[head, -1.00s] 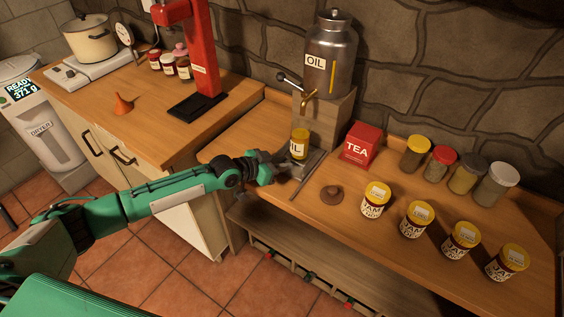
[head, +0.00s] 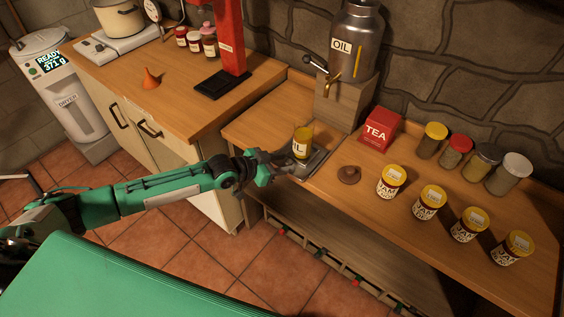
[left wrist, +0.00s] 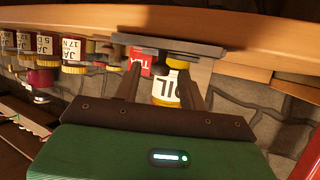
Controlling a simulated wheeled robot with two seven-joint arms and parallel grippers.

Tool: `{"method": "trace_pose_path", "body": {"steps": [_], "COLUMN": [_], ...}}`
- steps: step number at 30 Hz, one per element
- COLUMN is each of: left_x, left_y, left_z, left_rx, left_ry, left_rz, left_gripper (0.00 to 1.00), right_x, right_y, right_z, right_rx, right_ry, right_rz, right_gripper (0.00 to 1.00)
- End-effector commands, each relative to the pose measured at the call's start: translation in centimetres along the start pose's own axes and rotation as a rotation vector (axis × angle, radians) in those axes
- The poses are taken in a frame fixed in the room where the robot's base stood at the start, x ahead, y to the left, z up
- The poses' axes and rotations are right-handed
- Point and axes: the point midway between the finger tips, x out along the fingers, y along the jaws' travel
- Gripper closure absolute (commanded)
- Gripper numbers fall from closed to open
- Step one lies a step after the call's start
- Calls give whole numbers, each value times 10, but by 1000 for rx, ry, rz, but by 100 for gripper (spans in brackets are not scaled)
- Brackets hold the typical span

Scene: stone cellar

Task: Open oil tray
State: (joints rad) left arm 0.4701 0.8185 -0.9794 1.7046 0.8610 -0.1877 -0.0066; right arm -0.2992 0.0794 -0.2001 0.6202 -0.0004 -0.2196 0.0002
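The oil tray (head: 316,162) is a flat grey metal tray at the foot of the wooden stand under the oil tank (head: 357,40). It sticks out toward the counter's front edge. A cup labelled OIL (head: 302,145) with yellow contents stands upright on it, out in front of the brass tap (head: 328,84). My left gripper (head: 284,166) is at the tray's front. My right gripper is not in view.
Several labelled jars (head: 390,182) stand further right. The counter left of the tray (head: 255,125) is clear.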

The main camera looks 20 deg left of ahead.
Motion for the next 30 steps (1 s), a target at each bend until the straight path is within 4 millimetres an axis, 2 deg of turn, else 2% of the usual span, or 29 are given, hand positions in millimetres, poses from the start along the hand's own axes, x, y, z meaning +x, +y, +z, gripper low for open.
{"method": "trace_pose_path", "body": {"steps": [11, 14, 19, 30], "left_x": [-6, -18, -48, -112], "left_y": [0, 0, 0, 0], "left_z": [1, 2, 3, 2], "left_rx": [0, 0, 1, 1], "left_ry": [0, -1, -3, -3], "left_rz": [0, 0, 0, 0], "left_gripper": [59, 59, 59, 59], "right_x": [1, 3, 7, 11], "right_y": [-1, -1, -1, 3], "right_z": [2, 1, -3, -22], "right_rx": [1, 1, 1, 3], "right_ry": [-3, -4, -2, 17], "right_rz": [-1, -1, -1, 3], "right_gripper": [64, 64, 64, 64]}}
